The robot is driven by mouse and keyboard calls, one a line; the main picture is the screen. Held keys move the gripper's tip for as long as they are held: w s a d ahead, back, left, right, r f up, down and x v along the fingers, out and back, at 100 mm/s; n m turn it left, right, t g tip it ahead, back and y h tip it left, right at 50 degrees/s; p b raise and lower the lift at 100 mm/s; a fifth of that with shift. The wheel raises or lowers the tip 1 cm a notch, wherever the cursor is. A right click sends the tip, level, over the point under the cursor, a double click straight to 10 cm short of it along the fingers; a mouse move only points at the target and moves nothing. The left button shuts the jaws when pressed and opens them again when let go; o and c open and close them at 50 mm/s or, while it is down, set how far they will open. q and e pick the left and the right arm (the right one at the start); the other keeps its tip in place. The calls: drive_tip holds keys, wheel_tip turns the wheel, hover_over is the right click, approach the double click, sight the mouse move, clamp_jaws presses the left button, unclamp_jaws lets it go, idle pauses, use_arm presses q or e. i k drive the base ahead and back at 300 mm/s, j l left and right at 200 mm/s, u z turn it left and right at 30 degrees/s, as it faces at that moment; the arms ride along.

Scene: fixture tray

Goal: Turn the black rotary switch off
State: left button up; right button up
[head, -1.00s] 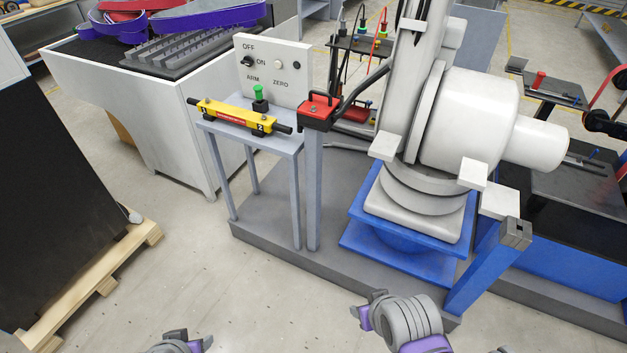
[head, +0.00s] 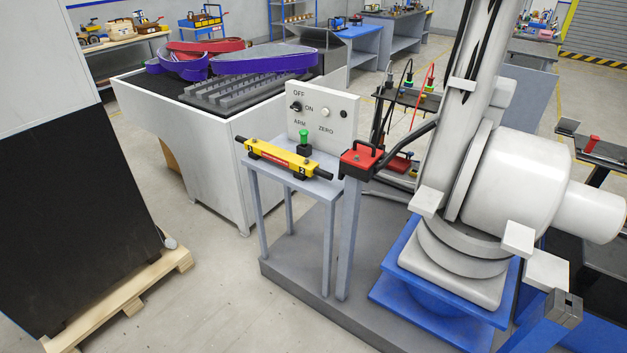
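The black rotary switch (head: 296,107) sits at the left of an upright white panel (head: 345,130), under the word OFF and left of the word ON. It is small, and I cannot tell for sure which label it points at. Right of it on the panel are a pale round button (head: 326,112) and a smaller black round part (head: 344,114). The words ARM and ZERO are printed below. Neither of my grippers is in view, and nothing covers the switch.
In front of the panel, a yellow bar (head: 270,152) with black ends and a green-topped knob (head: 304,137) lie on a narrow grey stand (head: 290,185). A red block (head: 357,160) stands right of it, beside a large white machine (head: 515,180).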

sight(296, 104)
drive_tip(key=z, duration=0.3)
drive_tip(key=i+j+z, duration=0.55)
drive_tip(key=j+z, duration=0.2)
drive_tip(key=i+j, duration=0.15)
drive_tip(key=j, duration=0.2)
drive_tip(key=i+j+z, duration=0.1)
drive_tip(key=j, duration=0.25)
drive_tip(key=i+j, duration=0.15)
drive_tip(key=j, duration=0.2)
drive_tip(key=i+j, duration=0.1)
drive_tip(key=j, duration=0.25)
drive_tip(key=i+j+z, duration=0.1)
drive_tip(key=j, duration=0.25)
drive_tip(key=i+j, duration=0.15)
drive_tip(key=j, duration=0.2)
drive_tip(key=z, duration=0.05)
